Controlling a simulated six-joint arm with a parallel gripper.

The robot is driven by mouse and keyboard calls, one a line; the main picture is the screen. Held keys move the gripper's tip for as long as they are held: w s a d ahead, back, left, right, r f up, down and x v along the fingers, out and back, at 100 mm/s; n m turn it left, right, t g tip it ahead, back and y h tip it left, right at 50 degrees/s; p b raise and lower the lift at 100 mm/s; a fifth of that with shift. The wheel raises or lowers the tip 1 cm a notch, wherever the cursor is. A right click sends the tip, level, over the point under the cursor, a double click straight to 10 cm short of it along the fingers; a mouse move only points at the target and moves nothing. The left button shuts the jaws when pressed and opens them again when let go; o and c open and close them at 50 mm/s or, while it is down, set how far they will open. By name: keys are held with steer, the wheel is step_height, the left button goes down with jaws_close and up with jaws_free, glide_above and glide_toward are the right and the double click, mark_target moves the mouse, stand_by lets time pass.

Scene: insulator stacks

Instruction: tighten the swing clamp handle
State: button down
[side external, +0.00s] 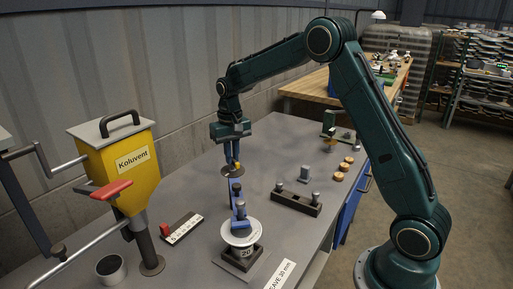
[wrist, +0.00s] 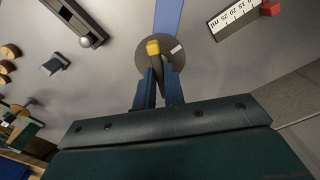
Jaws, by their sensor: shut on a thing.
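My gripper (side external: 231,158) points down over the grey bench, above the blue swing clamp (side external: 238,208). In the wrist view its blue fingers (wrist: 159,78) are shut on a dark handle with a yellow tip (wrist: 153,47). The yellow tip also shows beside the fingertips in the side view (side external: 238,166). A round grey disc (wrist: 178,54) lies just under the handle and fingers. A blue bar (wrist: 168,15) runs away from the disc. Below the clamp is a white round piece (side external: 240,234) marked 20, on a dark base. The fingers hide part of the handle.
A yellow Koluvent hopper (side external: 130,165) with a red lever (side external: 111,190) stands at left. A scale strip with a red block (side external: 180,228) lies nearby. A dark rail with pins (side external: 296,199), a grey block (side external: 304,174) and several tan discs (side external: 345,167) are at right.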

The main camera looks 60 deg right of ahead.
steer(key=m, duration=1.3)
steer(key=shift+r, duration=0.1)
stand_by(0.4)
steer(key=c, duration=1.5)
jaws_free()
steer(key=shift+r, duration=0.1)
step_height(320, 180, up, 14)
steer(key=shift+f, duration=0.2)
